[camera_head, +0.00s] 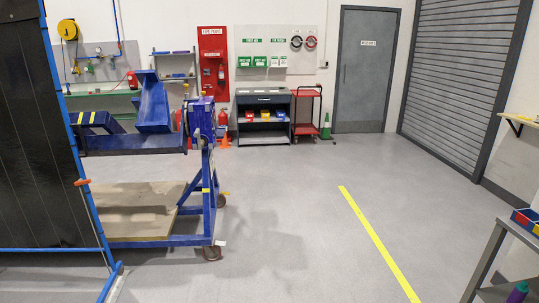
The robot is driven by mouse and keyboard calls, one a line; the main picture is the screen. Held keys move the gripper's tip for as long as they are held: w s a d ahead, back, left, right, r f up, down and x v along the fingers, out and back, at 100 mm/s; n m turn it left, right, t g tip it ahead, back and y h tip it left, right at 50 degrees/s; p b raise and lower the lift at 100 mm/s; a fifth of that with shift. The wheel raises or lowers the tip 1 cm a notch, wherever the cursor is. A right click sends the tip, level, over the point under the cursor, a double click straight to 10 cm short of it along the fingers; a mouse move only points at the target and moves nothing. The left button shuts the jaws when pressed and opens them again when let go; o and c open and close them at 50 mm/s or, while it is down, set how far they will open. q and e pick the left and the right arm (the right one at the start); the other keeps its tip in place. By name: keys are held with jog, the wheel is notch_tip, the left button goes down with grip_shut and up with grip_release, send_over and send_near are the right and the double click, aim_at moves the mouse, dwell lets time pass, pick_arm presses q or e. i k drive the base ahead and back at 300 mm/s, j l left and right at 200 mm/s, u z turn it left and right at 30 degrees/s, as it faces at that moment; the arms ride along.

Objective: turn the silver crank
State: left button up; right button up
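The blue rotary jig (203,185) stands at the left, on a wheeled frame. A blue-purple drive housing (200,118) sits at the top of its near-right post. A blue angled fixture (153,105) sits on the beam to the left of the housing. I cannot make out the silver crank clearly; small grey parts show around the housing, too small to tell apart. Neither of my grippers is in view.
A dark blue-framed screen (40,150) fills the left edge. A wooden deck (135,210) lies low on the jig's frame. A grey workbench (264,118) and red cart (306,112) stand at the back. The floor (290,200) right of the jig is clear, with a yellow line.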

aim_at(200, 143)
jog(key=i+u, duration=0.1)
jog(key=i, duration=0.75)
jog(key=i+l, duration=0.15)
jog(key=i, duration=0.7)
jog(key=i+l+u, duration=0.1)
jog(key=i+u, duration=0.25)
jog(key=i, duration=0.15)
jog(key=i+l+u, duration=0.35)
jog(key=i+j, duration=0.1)
